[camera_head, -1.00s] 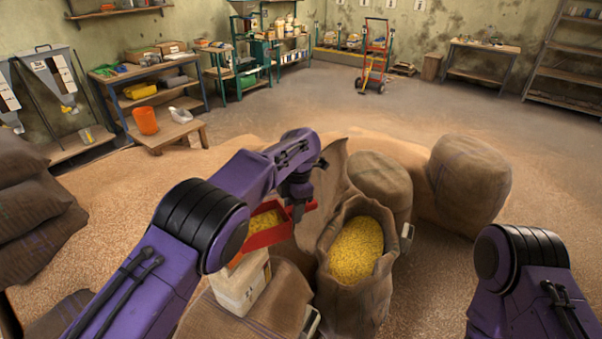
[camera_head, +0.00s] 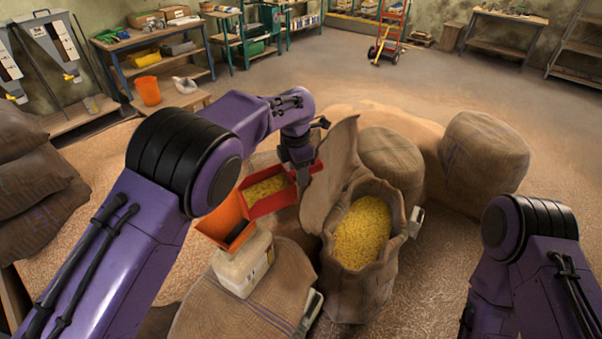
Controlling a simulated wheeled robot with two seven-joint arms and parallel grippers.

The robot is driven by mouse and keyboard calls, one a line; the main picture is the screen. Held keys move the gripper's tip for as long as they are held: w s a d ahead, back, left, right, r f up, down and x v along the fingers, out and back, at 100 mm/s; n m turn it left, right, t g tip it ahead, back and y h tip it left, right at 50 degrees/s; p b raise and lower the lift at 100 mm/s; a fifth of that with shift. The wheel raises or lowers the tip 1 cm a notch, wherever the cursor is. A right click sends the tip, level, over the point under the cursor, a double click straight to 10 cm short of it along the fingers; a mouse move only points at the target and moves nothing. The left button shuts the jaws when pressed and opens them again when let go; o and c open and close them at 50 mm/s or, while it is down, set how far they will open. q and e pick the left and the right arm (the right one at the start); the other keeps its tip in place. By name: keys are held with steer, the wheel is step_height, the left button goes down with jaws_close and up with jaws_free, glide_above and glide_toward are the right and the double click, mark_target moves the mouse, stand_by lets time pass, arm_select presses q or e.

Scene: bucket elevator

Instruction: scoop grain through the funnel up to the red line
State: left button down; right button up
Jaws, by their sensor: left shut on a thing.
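My left gripper (camera_head: 300,178) is shut on a red scoop (camera_head: 287,199), which holds yellow grain (camera_head: 267,187). The scoop is above an area left of the open sack (camera_head: 362,288), its left end beside an orange funnel (camera_head: 222,217). The funnel sits on top of a whitish container (camera_head: 243,266) standing on a closed sack. I cannot make out a red line on the container. The open sack is full of yellow grain (camera_head: 362,232). My right arm shows at the lower right, but its gripper is out of view.
Closed sacks (camera_head: 484,155) stand behind and right of the open sack. Dark sacks (camera_head: 32,165) are stacked at the left. An orange bucket (camera_head: 148,91) and a white scoop-like thing (camera_head: 185,85) stand on a low bench.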

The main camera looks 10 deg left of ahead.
arm_select(q)
steer(key=shift+w+a+h, duration=0.2)
steer(key=shift+w+h, duration=0.1)
steer(key=shift+w, duration=0.3)
steer(key=shift+s+a+r+t+h, duration=0.2)
steer(key=shift+s+r+t+h, duration=0.15)
steer(key=shift+s+r, duration=0.5)
steer(key=shift+s+a+r, duration=0.1)
steer(key=shift+w+a+r+t+h, duration=0.1)
steer(key=shift+w+a+t+h, duration=0.15)
steer(key=shift+a+h, duration=0.1)
steer(key=shift+s+a+r+h, duration=0.15)
steer(key=shift+s+r+h, duration=0.15)
steer(key=shift+s+r, duration=0.2)
steer(key=shift+s+a+r+t+h, duration=0.1)
steer(key=shift+a+r+t+h, duration=0.2)
steer(key=shift+a+r+t, duration=0.15)
steer(key=s+a+r+t+h+b, duration=0.2)
steer(key=s+a+r+t+h, duration=0.2)
steer(key=a+r+h, duration=0.1)
steer(key=shift+s+a+r+h, duration=0.2)
steer(key=shift+s+a+h, duration=0.2)
steer(key=shift+a+h, duration=0.45)
arm_select(e)
steer(key=shift+w+f, duration=0.2)
steer(key=shift+f, duration=1)
